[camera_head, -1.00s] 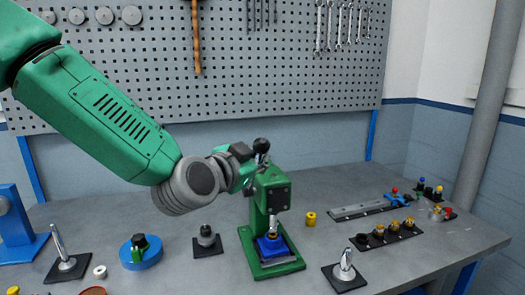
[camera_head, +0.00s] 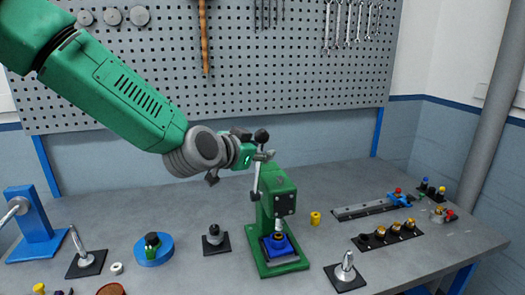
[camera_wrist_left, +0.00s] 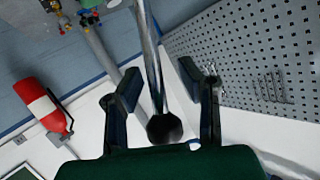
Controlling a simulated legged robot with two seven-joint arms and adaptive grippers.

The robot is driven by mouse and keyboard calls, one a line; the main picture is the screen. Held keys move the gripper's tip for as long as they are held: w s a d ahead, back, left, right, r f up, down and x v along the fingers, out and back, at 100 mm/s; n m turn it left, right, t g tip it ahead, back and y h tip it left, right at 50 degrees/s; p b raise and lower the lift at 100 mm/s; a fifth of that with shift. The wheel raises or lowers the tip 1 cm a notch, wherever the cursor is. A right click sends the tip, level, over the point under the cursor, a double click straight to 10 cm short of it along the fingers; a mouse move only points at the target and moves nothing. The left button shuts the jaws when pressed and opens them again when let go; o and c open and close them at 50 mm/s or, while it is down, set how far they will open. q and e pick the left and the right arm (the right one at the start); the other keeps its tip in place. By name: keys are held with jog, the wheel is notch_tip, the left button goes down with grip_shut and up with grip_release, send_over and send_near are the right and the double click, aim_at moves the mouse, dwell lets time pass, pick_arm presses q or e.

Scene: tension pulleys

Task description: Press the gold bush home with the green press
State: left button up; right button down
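The green press (camera_head: 282,192) stands on the bench, its lever (camera_head: 257,178) steep and topped by a black ball (camera_head: 261,136). A blue block (camera_head: 279,247) sits under its ram. A small gold-toned piece (camera_head: 278,235) shows between ram and block; its seating is too small to tell. My left gripper (camera_head: 252,152) is at the upper lever. In the left wrist view its two fingers (camera_wrist_left: 165,88) stand apart on either side of the lever rod (camera_wrist_left: 151,55), with visible gaps, and the black ball (camera_wrist_left: 165,128) lies nearer the palm. My right gripper is not in view.
A yellow cylinder (camera_head: 315,218) stands right of the press. A dark strip with several gold pieces (camera_head: 391,235) and a rail with a blue clamp (camera_head: 398,199) lie further right. A chrome-handled stand (camera_head: 345,270) is at front right, a blue round fixture (camera_head: 153,250) at left.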

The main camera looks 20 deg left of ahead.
pick_arm(q)
jog(key=shift+a, duration=0.1)
jog(key=shift+s, duration=0.2)
jog(key=v, duration=1.1)
jog(key=shift+s+a, duration=0.25)
